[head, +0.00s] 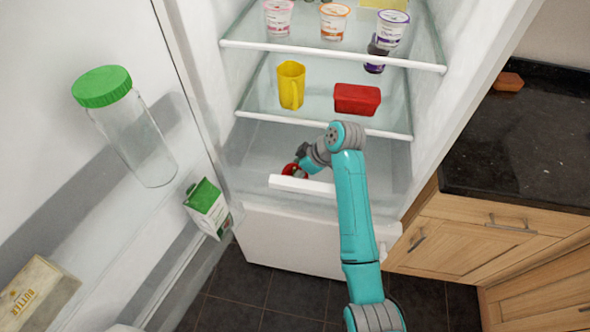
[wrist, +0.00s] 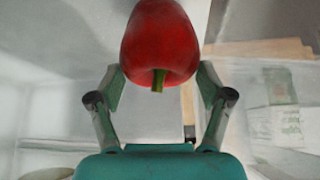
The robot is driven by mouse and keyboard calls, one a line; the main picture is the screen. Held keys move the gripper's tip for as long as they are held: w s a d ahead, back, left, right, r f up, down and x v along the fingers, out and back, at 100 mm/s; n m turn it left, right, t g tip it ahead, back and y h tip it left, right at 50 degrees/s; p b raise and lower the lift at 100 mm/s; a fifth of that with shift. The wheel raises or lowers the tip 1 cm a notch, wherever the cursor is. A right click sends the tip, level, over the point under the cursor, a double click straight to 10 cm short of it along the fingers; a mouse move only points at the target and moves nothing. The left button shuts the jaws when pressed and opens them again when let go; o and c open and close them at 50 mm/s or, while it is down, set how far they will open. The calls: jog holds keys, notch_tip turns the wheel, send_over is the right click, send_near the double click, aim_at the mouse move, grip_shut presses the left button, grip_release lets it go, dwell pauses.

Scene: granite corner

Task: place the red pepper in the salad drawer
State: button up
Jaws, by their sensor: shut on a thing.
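The red pepper (wrist: 160,45) is between the fingers of my gripper (wrist: 160,85) in the wrist view, with its green stem toward the palm. In the head view the pepper (head: 294,170) shows partly behind my gripper (head: 301,163), which is shut on it. The salad drawer (head: 303,185) is the clear bin with a white front handle at the bottom of the open fridge. The pepper appears over the drawer area, just behind the handle. I cannot tell its exact height above the drawer floor.
A yellow jug (head: 291,85) and a red container (head: 357,99) stand on the glass shelf above. Yogurt cups (head: 335,20) stand higher. The open door at left holds a green-lidded jar (head: 125,125), a carton (head: 208,208) and butter (head: 35,292). A dark counter (head: 520,140) is at right.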

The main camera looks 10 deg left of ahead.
jog(key=o, duration=1.1)
jog(key=shift+o, duration=0.2)
jog(key=v, duration=1.2)
